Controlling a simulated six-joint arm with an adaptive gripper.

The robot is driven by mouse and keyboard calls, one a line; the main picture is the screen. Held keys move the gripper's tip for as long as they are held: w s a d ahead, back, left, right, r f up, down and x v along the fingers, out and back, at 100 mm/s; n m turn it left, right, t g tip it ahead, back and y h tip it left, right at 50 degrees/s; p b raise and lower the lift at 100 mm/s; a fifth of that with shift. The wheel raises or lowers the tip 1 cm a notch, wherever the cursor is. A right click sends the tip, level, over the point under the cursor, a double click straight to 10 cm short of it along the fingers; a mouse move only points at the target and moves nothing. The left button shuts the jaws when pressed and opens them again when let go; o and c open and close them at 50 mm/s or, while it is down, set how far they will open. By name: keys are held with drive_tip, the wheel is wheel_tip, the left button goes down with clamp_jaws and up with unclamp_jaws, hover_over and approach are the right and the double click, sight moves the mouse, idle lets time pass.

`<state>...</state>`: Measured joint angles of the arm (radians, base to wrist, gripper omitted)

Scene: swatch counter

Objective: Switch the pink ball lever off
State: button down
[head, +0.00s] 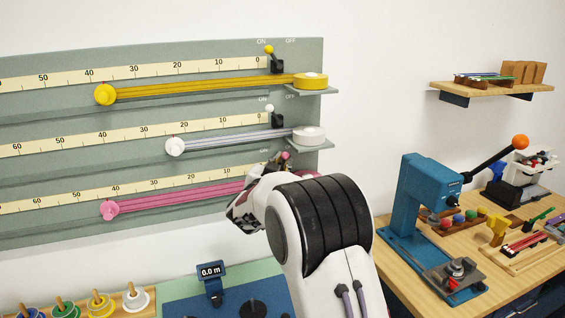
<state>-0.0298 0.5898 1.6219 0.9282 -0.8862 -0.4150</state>
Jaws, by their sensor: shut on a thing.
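The pink ball lever (285,156) is on the lowest row of the grey wall panel, just right of that row's ON label. Only its ball end shows, above my wrist. Its base is hidden behind my arm. The ball sits further right than the yellow and white balls above. My gripper (246,203) is at the right end of the pink row, close to the lever. It is shut on the lever, though my wrist hides the fingertips and the contact.
The yellow ball lever (269,50) and white ball lever (269,108) lean left, towards ON. A pink ribbon (170,196) runs along the lowest row behind my gripper. A blue press (425,195) stands on the right-hand bench. Spools (101,303) stand at lower left.

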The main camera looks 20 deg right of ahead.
drive_tip(key=shift+d+f+m+g+y, duration=0.1)
drive_tip(key=shift+d+m+g+y, duration=0.3)
drive_tip(key=shift+m, duration=0.3)
drive_tip(key=shift+d+f+m+g+y, duration=0.1)
drive_tip(key=shift+d+m+g+y, duration=0.15)
drive_tip(key=shift+m+g+y, duration=0.35)
drive_tip(key=c, duration=2.2)
unclamp_jaws()
drive_tip(key=shift+c, duration=0.2)
drive_tip(key=shift+s+a+r, duration=0.1)
drive_tip(key=shift+s, duration=0.05)
drive_tip(key=v, duration=1.1)
drive_tip(key=shift+s+a, duration=0.2)
drive_tip(key=shift+s, duration=0.15)
